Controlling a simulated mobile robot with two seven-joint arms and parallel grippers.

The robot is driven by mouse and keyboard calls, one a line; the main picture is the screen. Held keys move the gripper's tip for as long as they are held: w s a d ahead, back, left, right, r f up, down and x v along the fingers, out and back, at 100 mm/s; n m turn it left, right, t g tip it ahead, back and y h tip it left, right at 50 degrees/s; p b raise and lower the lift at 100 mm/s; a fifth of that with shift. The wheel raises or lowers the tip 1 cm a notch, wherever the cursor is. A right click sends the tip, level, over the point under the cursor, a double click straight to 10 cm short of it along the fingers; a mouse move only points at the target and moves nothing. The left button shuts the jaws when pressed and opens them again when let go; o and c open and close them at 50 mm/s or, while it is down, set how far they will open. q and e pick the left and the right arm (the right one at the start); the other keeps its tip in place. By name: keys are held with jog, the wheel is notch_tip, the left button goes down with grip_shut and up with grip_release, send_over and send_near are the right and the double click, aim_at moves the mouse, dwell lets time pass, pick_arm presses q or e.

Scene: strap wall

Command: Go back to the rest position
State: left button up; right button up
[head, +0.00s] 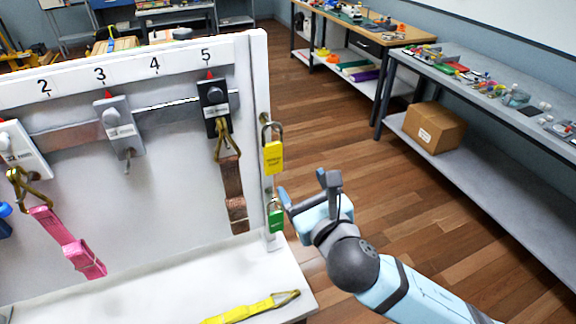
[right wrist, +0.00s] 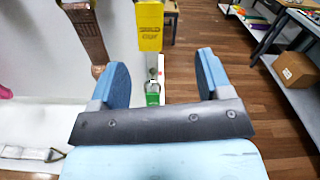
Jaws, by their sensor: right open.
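My right gripper (head: 302,188) is in front of the right edge of the white strap wall (head: 170,175), over the floor side. Its two blue fingers stand apart and hold nothing; the right wrist view shows the empty gap (right wrist: 158,82). A yellow padlock (head: 274,157) hangs on the wall's right edge and also shows in the right wrist view (right wrist: 149,25). A green padlock (head: 276,219) hangs below it, just left of the gripper; whether they touch is unclear. My left gripper does not show.
Brown (head: 235,195) and pink (head: 68,243) straps hang from numbered holders. A yellow strap (head: 245,311) lies on the wall's white ledge (head: 170,285). A grey bench (head: 470,75) with a cardboard box (head: 434,127) on its lower shelf stands right. Wooden floor (head: 335,120) lies open between.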

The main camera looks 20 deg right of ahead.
notch_tip(320, 180, down, 16)
jog(key=s+m+g+y, duration=0.2)
jog(key=s+m+g, duration=0.15)
jog(key=m, duration=1.15)
jog(key=s+f+m+g, duration=0.1)
jog(key=s+f+m, duration=0.4)
jog(key=f+m, duration=0.3)
jog(key=s+d+f+m+g+p, duration=0.1)
jog(key=s+f+m+g, duration=0.1)
jog(key=s+f+m, duration=0.3)
notch_tip(320, 180, down, 3)
jog(key=m, duration=0.7)
jog(key=shift+s+d+m+y, duration=0.15)
jog(key=shift+s+m+y, duration=0.15)
jog(key=shift+m, duration=0.1)
jog(key=shift+w+g, duration=0.1)
jog(key=shift+g, duration=0.15)
jog(key=shift+c, duration=0.5)
